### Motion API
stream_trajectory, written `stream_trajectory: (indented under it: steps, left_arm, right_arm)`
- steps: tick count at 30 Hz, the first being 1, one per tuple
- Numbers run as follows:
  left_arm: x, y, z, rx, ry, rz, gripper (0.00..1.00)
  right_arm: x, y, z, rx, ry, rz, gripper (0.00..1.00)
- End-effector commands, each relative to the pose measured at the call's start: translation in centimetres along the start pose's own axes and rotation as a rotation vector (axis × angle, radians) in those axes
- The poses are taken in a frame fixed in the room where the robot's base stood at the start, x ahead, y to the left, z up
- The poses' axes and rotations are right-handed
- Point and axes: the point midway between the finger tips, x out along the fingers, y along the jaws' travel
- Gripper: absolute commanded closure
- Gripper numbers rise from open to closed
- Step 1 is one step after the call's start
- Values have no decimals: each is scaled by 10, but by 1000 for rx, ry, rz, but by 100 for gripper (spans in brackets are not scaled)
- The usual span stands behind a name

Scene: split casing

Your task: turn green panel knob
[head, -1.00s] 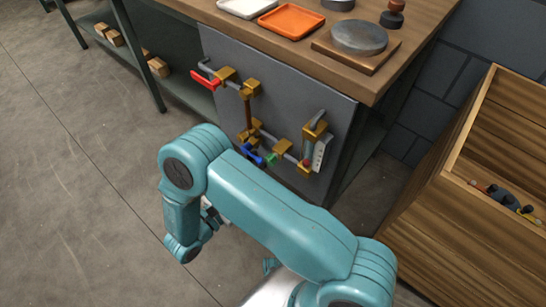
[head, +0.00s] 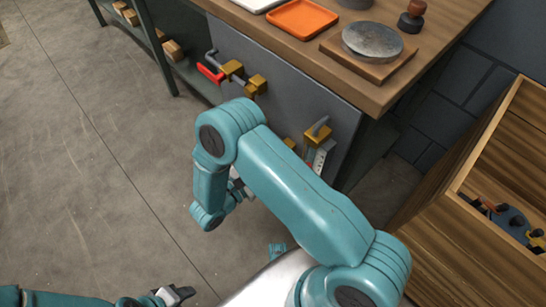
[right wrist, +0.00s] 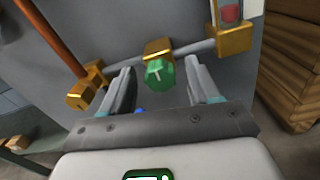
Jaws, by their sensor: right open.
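The green knob (right wrist: 159,73) sits on a brass block on the grey panel (right wrist: 135,22). In the right wrist view it lies between the two fingers of my right gripper (right wrist: 160,76), which is open. I cannot tell how deep the knob is between them; no contact shows. In the head view my right arm hides the knob and most of the grey panel's lower part (head: 285,95). My left gripper (head: 178,293) is at the bottom left of the head view, far from the panel; its jaw state is unclear.
A red handle (head: 211,74) is on the panel's upper left. A bit of blue (right wrist: 139,110) shows below the green knob. The wooden bench (head: 385,92) overhangs the panel. A wooden crate (head: 440,200) stands to the right. The floor at left is clear.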

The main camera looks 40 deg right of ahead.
Motion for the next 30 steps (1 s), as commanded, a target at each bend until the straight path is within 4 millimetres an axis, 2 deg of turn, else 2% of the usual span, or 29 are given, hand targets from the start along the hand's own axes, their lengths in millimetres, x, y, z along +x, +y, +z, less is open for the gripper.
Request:
stream_trajectory:
  steps: [8,9,14,23,30]
  left_arm:
    - [0,0,0,0,0,0,49]
    - [0,0,0,0,0,0,49]
    - [0,0,0,0,0,0,49]
    - [0,0,0,0,0,0,49]
    - [0,0,0,0,0,0,49]
  right_arm:
    - [-1,0,0,0,0,2,39]
    - [-1,0,0,0,0,2,42]
    - [-1,0,0,0,0,1,94]
    - [1,0,0,-22,0,1,95]
    - [2,0,1,-139,-2,0,95]
